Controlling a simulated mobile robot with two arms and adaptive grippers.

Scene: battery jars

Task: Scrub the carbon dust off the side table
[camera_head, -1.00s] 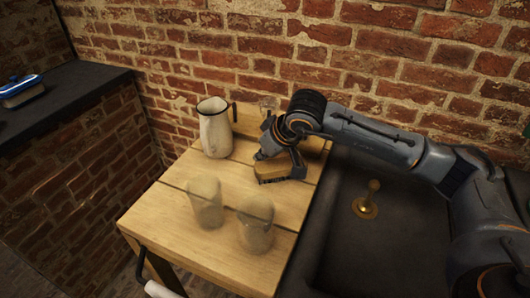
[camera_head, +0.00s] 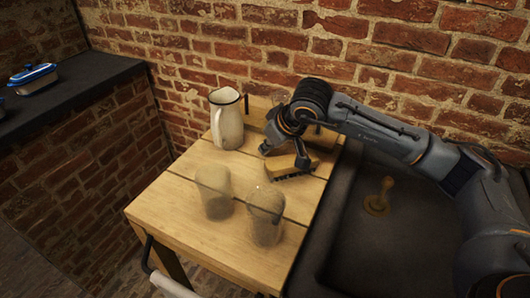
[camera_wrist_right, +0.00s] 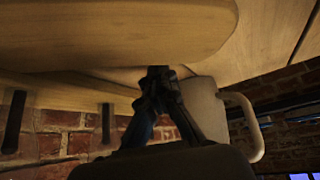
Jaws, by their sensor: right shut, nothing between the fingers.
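The wooden side table (camera_head: 160,212) stands against the brick wall. A scrub brush (camera_head: 283,169) with a tan wooden back and dark bristles sits towards its right rear edge. My right gripper (camera_head: 302,161) is shut at the brush, with nothing between its fingers. I cannot tell whether it touches the brush. In the right wrist view the shut fingers (camera_wrist_right: 158,74) point at the wood, and a large rounded wooden shape (camera_wrist_right: 120,30), probably the brush back, fills the top. I cannot clearly make out carbon dust on the boards. My left gripper is not in view.
Two cloudy jars, a left one (camera_head: 213,192) and a right one (camera_head: 265,217), stand on the front half. A cream pitcher (camera_head: 227,120) stands at the back. A dark sink (camera_head: 345,240) with a brass fitting (camera_head: 377,197) adjoins the right side.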

